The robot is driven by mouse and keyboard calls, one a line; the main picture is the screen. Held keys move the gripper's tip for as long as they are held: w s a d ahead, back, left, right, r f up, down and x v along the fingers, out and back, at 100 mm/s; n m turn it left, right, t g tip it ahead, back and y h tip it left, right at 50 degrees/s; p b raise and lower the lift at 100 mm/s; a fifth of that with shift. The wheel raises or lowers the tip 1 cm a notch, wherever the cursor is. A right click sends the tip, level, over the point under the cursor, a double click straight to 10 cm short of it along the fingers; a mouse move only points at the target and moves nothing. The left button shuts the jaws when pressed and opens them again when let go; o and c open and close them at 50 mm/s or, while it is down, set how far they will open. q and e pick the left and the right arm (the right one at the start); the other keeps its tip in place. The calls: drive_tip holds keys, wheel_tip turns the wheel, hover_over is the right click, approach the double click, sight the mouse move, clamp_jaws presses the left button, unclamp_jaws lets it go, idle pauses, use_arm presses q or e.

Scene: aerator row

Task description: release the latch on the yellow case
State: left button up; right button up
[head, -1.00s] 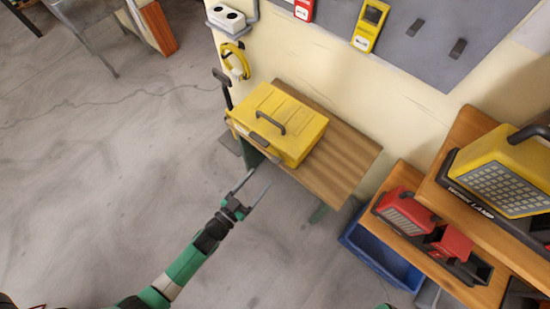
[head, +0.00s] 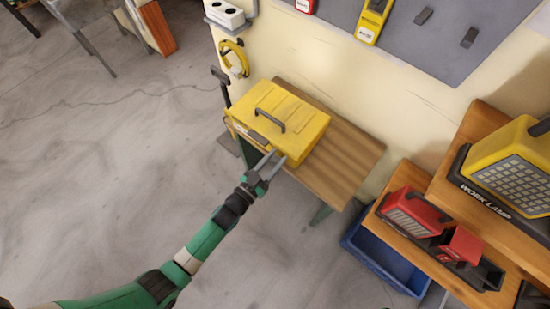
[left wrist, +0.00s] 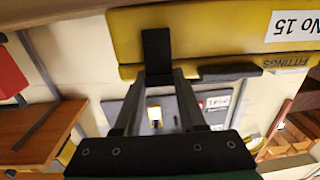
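The yellow case (head: 290,112) lies closed on a small wooden table, its dark handle on the lid. Dark fittings (head: 259,139) run along its front edge. In the left wrist view the case (left wrist: 215,35) appears upside down, with a black latch tab (left wrist: 157,48) on its front and a second black part (left wrist: 230,72) beside it. My left gripper (head: 273,160) is at the case's front edge, its fingers pointing at it. In the wrist view the fingertips (left wrist: 164,76) have a gap between them, just by the latch tab; contact cannot be told. My right gripper is out of view.
The wooden table (head: 340,165) has bare top right of the case. A blue bin (head: 380,262) stands on the floor, beside wooden shelves with a red lamp (head: 412,212) and a yellow work lamp (head: 510,165). The wall stands behind.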

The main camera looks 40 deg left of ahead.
use_arm(q)
clamp_jaws()
drive_tip(key=f+b, duration=0.1)
drive_tip(key=b, duration=0.1)
drive_tip(key=t+b, duration=0.1)
drive_tip(key=b, duration=0.1)
drive_tip(key=shift+s+f+t, duration=0.3)
drive_tip(key=shift+f, duration=0.05)
drive_tip(key=shift+s+t, duration=0.25)
drive_tip(key=shift+t, duration=0.4)
drive_tip(key=shift+s+t, duration=0.25)
drive_tip(key=shift+t, duration=0.4)
drive_tip(key=o, duration=0.7)
unclamp_jaws()
drive_tip(key=shift+c, duration=0.2)
